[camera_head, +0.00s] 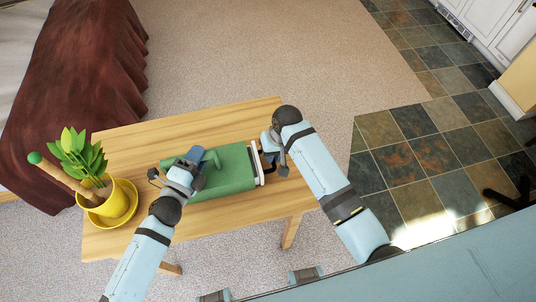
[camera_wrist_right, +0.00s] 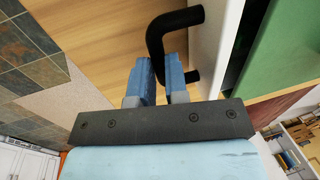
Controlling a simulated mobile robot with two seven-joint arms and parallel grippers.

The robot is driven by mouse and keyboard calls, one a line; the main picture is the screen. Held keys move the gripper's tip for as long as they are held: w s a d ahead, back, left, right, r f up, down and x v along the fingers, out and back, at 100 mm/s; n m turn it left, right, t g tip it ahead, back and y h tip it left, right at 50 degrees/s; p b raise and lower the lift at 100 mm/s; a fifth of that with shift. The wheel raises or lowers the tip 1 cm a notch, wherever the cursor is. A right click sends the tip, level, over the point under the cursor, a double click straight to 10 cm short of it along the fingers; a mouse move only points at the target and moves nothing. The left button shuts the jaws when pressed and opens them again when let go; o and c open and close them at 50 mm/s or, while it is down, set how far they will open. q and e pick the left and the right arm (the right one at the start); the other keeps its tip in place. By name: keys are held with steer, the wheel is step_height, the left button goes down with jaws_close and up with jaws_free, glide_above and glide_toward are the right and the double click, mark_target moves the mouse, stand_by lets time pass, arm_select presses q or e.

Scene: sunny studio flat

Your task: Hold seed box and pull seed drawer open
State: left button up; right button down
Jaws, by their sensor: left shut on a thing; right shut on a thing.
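The green seed box (camera_head: 232,170) lies on the wooden table (camera_head: 130,145). At its right end is the pale front of the seed drawer (camera_head: 256,163), also in the right wrist view (camera_wrist_right: 207,45). A dark gap shows between this front and the green box, so the drawer stands slightly open. My left gripper (camera_head: 196,166) is shut on the seed box at its left part; its fingertips are partly hidden. My right gripper (camera_head: 272,150) is shut on the black drawer handle (camera_wrist_right: 155,40), with its blue fingers (camera_wrist_right: 160,75) on either side of the bar.
A yellow pot (camera_head: 118,203) with a green plant stands on a yellow saucer at the table's left end. A green-tipped wooden stick (camera_head: 60,177) leans out over the pot. A dark red cover (camera_head: 80,70) hangs beyond the table. Carpet floor is free behind the table.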

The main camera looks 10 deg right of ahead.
steer(key=d, duration=1)
steer(key=shift+d, duration=0.35)
arm_select(q)
steer(key=shift+a, duration=0.1)
arm_select(e)
steer(key=c, duration=1.1)
jaws_free()
steer(key=r, duration=0.4)
steer(key=d+r, duration=0.1)
steer(key=r, duration=0.3)
steer(key=d+r, duration=0.1)
steer(key=r, duration=0.2)
steer(key=shift+d+r, duration=0.1)
steer(key=shift+r, duration=0.3)
arm_select(q)
steer(key=o, duration=0.9)
steer(key=shift+o, duration=0.2)
